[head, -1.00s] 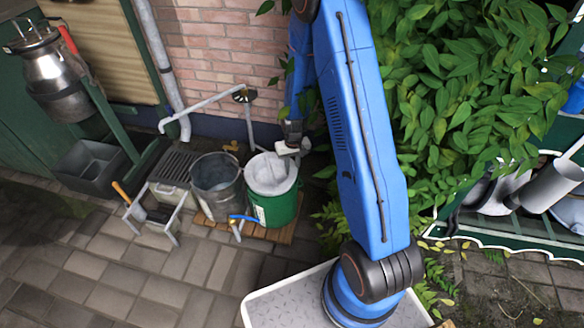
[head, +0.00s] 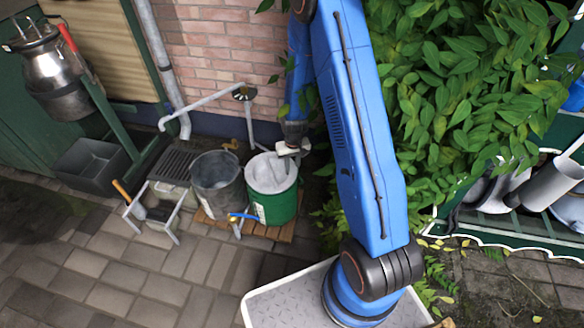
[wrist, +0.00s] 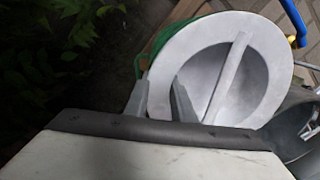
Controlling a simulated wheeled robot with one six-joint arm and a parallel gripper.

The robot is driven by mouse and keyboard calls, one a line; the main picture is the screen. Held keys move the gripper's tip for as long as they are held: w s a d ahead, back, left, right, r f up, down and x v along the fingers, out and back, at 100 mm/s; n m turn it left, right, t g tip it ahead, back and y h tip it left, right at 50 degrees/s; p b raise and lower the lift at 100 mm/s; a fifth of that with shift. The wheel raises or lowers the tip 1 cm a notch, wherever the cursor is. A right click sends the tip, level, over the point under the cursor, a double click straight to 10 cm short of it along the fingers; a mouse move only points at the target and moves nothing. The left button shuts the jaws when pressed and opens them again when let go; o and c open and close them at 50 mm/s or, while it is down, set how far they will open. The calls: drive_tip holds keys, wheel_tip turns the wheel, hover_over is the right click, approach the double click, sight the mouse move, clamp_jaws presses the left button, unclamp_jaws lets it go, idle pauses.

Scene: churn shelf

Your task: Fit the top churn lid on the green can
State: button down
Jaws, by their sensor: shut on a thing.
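The green can (head: 279,207) stands on wooden slats by the brick wall in the head view. The grey churn lid (head: 268,176) lies over its mouth. In the wrist view the lid (wrist: 279,58) is a round dish with a straight bar across its hollow. A strip of the green can (wrist: 139,72) shows past the lid's left edge there. My gripper (head: 289,150) is at the can's far right rim. In the wrist view my gripper (wrist: 160,98) has its fingers on either side of the lid's edge, shut on it. I cannot tell whether the lid sits fully down.
A grey metal bucket (head: 219,188) stands just left of the can. A small rack (head: 150,212) and a dark trough (head: 92,168) are farther left. A bent pipe (head: 208,104) rises behind. Leafy bushes (head: 450,90) crowd the right. Paving in front is clear.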

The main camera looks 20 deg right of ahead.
drive_tip(key=shift+f, duration=0.1)
drive_tip(key=c, duration=1.4)
unclamp_jaws()
drive_tip(key=shift+c, duration=0.2)
